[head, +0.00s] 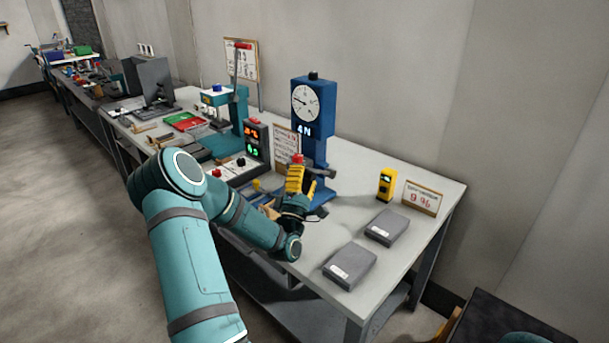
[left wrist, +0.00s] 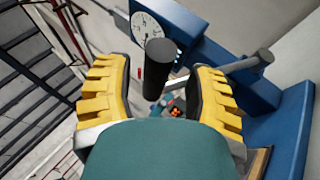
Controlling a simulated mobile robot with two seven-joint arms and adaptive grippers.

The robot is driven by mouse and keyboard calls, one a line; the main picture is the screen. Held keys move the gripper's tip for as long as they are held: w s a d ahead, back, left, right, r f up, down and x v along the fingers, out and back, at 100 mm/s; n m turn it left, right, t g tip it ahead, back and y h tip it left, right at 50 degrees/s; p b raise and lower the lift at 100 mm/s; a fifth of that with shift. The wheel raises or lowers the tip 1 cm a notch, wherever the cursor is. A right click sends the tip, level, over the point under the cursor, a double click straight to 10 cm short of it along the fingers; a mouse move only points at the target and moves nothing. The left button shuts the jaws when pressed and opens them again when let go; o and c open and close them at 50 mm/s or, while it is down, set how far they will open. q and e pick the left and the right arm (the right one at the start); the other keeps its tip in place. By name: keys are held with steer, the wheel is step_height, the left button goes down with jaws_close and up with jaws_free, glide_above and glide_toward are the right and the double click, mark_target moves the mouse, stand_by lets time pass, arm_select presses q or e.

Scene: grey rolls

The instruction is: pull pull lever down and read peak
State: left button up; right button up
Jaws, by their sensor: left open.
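The blue pull tester (head: 312,110) stands upright on the bench, with a round dial (head: 306,101) and a lit display (head: 304,130) that seems to read 4 N. The dial also shows in the left wrist view (left wrist: 146,26). My left gripper (head: 297,180) is at the tester's lower front, its yellow fingers apart. In the left wrist view a dark cylindrical grip (left wrist: 160,68) shows between the open fingers (left wrist: 163,90), with gaps at both sides. A grey bar with a round end (left wrist: 250,63) sticks out at the right. Whether a finger touches the grip is unclear.
A yellow handheld device (head: 386,184) and a sign reading 9 % (head: 421,198) stand right of the tester. Two grey boxes (head: 387,227) (head: 349,266) lie near the bench's right front. A display unit (head: 257,140) and press (head: 224,110) stand left. A yellow sliver shows at the bottom edge.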

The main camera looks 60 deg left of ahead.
arm_select(q)
steer(key=v, duration=1.1)
steer(key=shift+s+d+f, duration=0.1)
steer(key=shift+d+f, duration=0.05)
